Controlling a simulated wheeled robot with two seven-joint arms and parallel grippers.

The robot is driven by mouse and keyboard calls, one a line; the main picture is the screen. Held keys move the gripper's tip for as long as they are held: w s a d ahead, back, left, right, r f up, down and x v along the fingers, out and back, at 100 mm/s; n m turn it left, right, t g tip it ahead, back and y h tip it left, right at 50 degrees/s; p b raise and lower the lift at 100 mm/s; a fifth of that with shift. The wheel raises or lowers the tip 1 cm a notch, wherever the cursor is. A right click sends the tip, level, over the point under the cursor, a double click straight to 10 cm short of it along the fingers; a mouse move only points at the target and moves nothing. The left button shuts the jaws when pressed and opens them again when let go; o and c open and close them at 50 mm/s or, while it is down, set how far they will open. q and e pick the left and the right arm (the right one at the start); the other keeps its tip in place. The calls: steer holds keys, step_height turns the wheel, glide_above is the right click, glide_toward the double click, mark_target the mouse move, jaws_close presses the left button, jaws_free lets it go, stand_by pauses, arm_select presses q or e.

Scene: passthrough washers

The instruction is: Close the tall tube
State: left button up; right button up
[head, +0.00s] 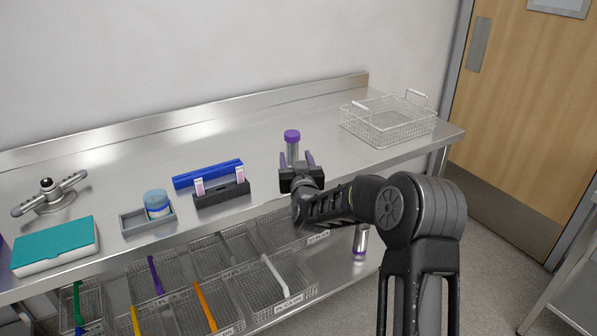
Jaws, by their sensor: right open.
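A tall clear tube (292,151) with a purple cap (292,135) on its top stands upright on the steel counter, near the middle of the head view. My right gripper (297,158) is open, with its two fingers pointing toward the back of the counter. The fingers appear on either side of the tube's lower part in the picture; I cannot tell whether they touch it or are in front of it. The gripper hides the tube's base. I cannot tell how tightly the cap sits. My left gripper is not in view.
On the steel counter (240,145), a black rack (222,196) with two small vials, a blue bar (207,174) and a grey tray (133,222) with a blue-lidded jar stand left. A wire basket (388,122) stands right. Another purple-ended container (361,240) stands on the lower shelf.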

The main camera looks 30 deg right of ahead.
steer(key=v, duration=0.5)
steer(key=shift+s+a+b, duration=0.1)
steer(key=shift+s+b, duration=0.2)
stand_by(0.5)
